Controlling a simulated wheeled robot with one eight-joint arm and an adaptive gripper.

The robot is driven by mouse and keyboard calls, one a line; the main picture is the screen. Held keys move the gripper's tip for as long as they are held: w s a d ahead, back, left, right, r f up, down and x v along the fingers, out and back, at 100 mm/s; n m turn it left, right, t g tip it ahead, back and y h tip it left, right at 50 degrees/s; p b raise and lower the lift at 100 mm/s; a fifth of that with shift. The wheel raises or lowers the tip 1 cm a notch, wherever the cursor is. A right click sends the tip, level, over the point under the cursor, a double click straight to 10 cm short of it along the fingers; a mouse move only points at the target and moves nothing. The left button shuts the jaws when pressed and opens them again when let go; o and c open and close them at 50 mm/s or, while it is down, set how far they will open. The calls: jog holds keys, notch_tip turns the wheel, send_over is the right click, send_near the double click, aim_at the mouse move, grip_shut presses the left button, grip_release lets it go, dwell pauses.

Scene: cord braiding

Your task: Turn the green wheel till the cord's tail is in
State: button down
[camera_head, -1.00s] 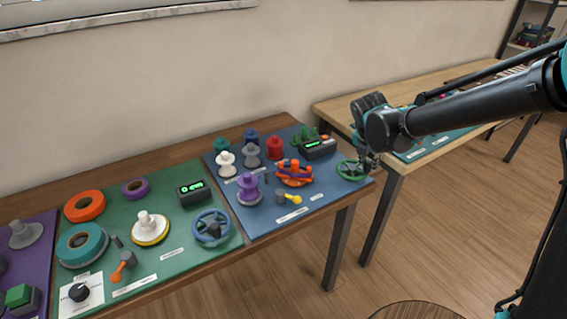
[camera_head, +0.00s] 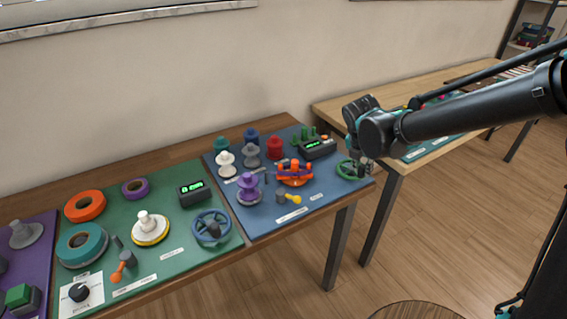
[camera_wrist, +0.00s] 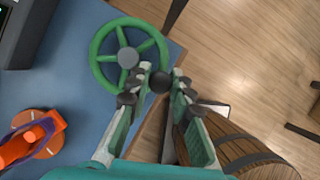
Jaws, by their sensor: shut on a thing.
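The green wheel (camera_head: 346,168) is at the right end of the blue mat; its spokes and grey hub show in the wrist view (camera_wrist: 128,57). My gripper (camera_wrist: 160,80) is shut on the wheel's dark round knob, at the rim's lower right in the wrist view. In the head view my gripper (camera_head: 364,166) is at the wheel's right side and hides part of it. The orange braiding device (camera_head: 295,174) with purple parts stands left of the wheel; its edge shows in the wrist view (camera_wrist: 30,140). I cannot make out the cord's tail.
A dark box with a lit green display (camera_head: 317,147) stands behind the wheel. A purple spool (camera_head: 248,188) and a yellow-ended crank (camera_head: 292,198) are on the same mat (camera_head: 275,221). The table edge and a gap to the wooden table are close on the right.

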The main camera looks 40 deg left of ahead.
jog(key=shift+s+a, duration=0.25)
jog(key=shift+s, duration=0.3)
jog(key=a, duration=0.1)
jog(key=s+a, duration=0.1)
jog(key=a, duration=0.2)
jog(key=shift+s+a, duration=0.2)
jog(key=shift+s, duration=0.1)
jog(key=shift+w+a, duration=0.3)
jog(key=shift+a, duration=0.5)
jog(key=c, duration=1.3)
grip_release()
jog(key=v, duration=1.2)
jog(key=shift+w, duration=0.1)
